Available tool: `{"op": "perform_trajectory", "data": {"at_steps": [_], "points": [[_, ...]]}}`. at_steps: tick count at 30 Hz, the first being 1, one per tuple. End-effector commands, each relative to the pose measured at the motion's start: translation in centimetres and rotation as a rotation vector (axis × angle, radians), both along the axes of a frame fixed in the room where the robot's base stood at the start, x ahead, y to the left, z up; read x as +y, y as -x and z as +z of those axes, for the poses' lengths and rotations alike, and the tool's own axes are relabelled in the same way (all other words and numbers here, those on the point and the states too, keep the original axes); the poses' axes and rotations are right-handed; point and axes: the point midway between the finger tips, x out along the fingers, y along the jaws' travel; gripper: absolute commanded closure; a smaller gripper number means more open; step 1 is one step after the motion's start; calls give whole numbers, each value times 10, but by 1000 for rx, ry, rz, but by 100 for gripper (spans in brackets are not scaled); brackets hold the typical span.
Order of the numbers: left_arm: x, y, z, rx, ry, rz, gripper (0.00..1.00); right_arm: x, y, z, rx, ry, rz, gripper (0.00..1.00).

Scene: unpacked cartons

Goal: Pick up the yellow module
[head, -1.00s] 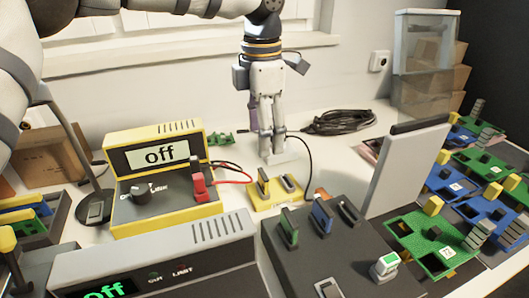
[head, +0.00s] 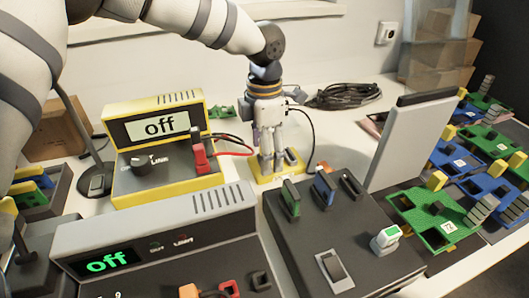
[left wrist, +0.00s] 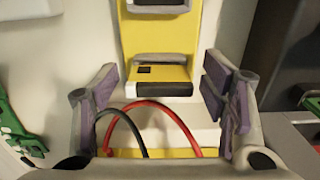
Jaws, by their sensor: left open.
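The yellow module (head: 287,175) is a small yellow base on the white table, behind the dark switch panel. My left gripper (head: 279,160) points down right over it and partly hides it in the head view. In the left wrist view, the yellow module (left wrist: 157,34) shows as a yellow plate bearing grey and black blocks, up the picture between the fingers. The fingers of my left gripper (left wrist: 162,98) have purple pads, stand wide apart and hold nothing. I cannot tell whether they touch the module. My right gripper is not in view.
A yellow meter reading "off" (head: 158,128) stands at left, its red and black cables (head: 235,148) running close to the gripper. A grey device (head: 160,240) and a dark switch panel (head: 325,230) stand in front. An upright grey plate (head: 410,140) is at right. A coiled black cable (head: 342,95) lies behind.

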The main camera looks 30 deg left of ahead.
Motion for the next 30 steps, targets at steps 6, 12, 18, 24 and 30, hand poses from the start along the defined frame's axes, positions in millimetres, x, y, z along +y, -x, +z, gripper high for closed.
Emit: {"op": "perform_trajectory", "data": {"at_steps": [6,12,18,24,30], "points": [[0,0,1,0,0,0,76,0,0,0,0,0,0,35],[0,0,0,1,1,0,77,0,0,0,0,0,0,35],[0,0,6,0,1,1,81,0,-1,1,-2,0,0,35],[-2,6,45,-5,2,-1,81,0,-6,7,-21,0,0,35],[-17,53,106,-16,2,-3,81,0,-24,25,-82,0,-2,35]]}}
